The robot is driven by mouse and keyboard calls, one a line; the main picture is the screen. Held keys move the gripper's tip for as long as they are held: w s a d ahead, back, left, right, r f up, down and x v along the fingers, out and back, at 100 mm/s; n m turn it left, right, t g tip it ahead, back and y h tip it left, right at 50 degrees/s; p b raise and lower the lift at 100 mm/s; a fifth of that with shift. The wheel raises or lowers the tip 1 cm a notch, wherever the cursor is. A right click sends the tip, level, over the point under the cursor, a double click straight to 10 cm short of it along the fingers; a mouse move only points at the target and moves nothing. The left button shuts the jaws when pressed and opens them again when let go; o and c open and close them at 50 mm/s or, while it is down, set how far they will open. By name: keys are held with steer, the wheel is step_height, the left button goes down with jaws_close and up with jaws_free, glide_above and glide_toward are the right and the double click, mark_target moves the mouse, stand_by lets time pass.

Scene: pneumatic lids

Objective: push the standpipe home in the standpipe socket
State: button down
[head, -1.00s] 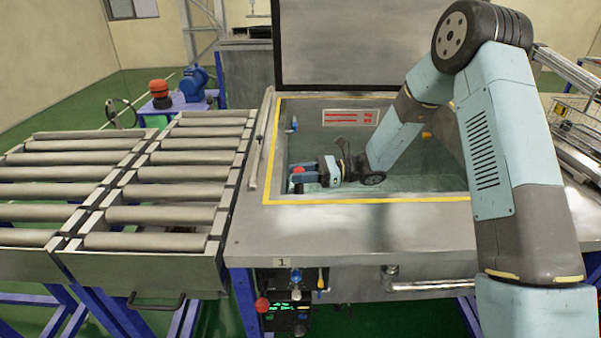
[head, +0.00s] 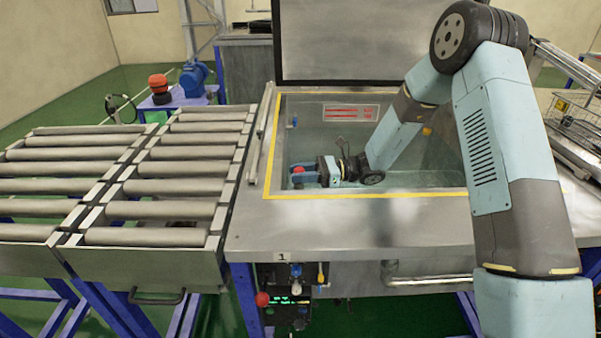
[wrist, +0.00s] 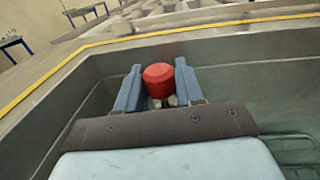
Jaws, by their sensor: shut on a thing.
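My gripper (head: 303,177) is inside the sunken tank (head: 400,194), low and near its left wall. In the wrist view, my gripper (wrist: 160,88) is shut on a red-topped piece, which I take to be the standpipe (wrist: 158,80). The red top sits between the two blue fingers, with a small pale part below it. In the head view, the red top of the standpipe (head: 298,170) shows at the fingertips. The standpipe's lower end and the standpipe socket are hidden, so I cannot tell how deep it sits.
The tank has a yellow-edged rim and a raised grey lid (head: 350,40) behind it. A red-lined label (head: 350,112) is on the back wall. A roller conveyor (head: 160,185) stands to the left. The tank's right part looks open below my arm.

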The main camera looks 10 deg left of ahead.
steer(key=shift+f, duration=0.15)
steer(key=c, duration=0.6)
jaws_free()
steer(key=shift+c, duration=0.2)
steer(key=v, duration=1.3)
steer(key=shift+d, duration=0.4)
